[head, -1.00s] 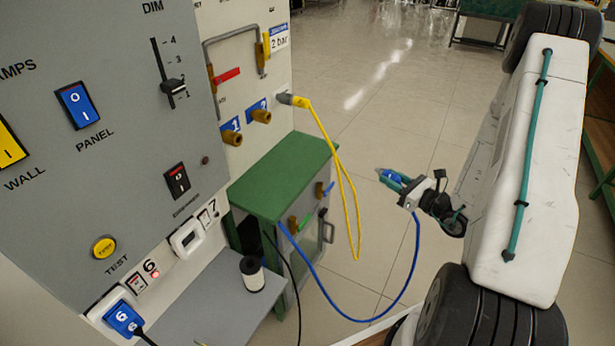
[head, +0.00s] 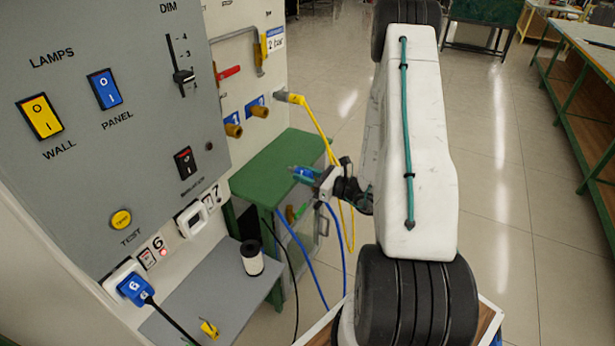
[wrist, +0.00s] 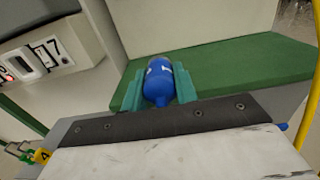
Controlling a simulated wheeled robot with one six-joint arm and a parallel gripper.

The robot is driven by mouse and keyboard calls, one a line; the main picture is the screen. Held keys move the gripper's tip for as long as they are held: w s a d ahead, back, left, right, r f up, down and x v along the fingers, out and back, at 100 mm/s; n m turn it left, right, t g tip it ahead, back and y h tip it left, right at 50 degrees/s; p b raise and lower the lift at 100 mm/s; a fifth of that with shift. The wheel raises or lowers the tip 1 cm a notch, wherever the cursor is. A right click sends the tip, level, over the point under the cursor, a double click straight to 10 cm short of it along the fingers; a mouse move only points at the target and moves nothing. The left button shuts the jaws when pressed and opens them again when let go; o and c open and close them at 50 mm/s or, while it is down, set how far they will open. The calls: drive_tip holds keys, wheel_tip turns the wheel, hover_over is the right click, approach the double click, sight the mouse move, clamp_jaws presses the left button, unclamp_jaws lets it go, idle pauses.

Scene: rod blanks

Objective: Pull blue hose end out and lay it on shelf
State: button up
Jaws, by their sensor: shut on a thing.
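The blue hose (head: 341,240) hangs down from my gripper (head: 302,173) in the head view. Its blue end fitting (wrist: 158,82) sits between the two teal fingers in the wrist view, and the gripper is shut on it. The gripper holds it out level above the green-topped cabinet (head: 268,168), which I take as the shelf. The green top (wrist: 240,65) spreads around and beyond the fingers in the wrist view. Whether the fitting touches the top cannot be told. Two brass ports with blue tags, 1 (head: 233,130) and 2 (head: 257,111), on the panel are empty.
A yellow hose (head: 318,125) runs from a panel port and hangs down behind my gripper. A grey ledge (head: 215,290) carries a black-and-white spool (head: 252,257) and a small yellow item (head: 209,328). A workbench (head: 590,60) stands at right; floor between is clear.

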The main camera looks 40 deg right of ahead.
sight(284, 182)
drive_tip(key=x, duration=0.2)
drive_tip(key=f+x, duration=0.1)
drive_tip(key=x, duration=0.4)
drive_tip(key=shift+w+a+f, duration=0.15)
drive_tip(key=shift+w+f, duration=0.15)
drive_tip(key=shift+f, duration=0.05)
drive_tip(key=shift+w+f, duration=0.15)
drive_tip(key=shift+f, duration=1.15)
drive_tip(key=o, duration=1.1)
drive_tip(key=shift+o, duration=0.2)
drive_tip(key=v, duration=0.7)
drive_tip(key=shift+s, duration=0.4)
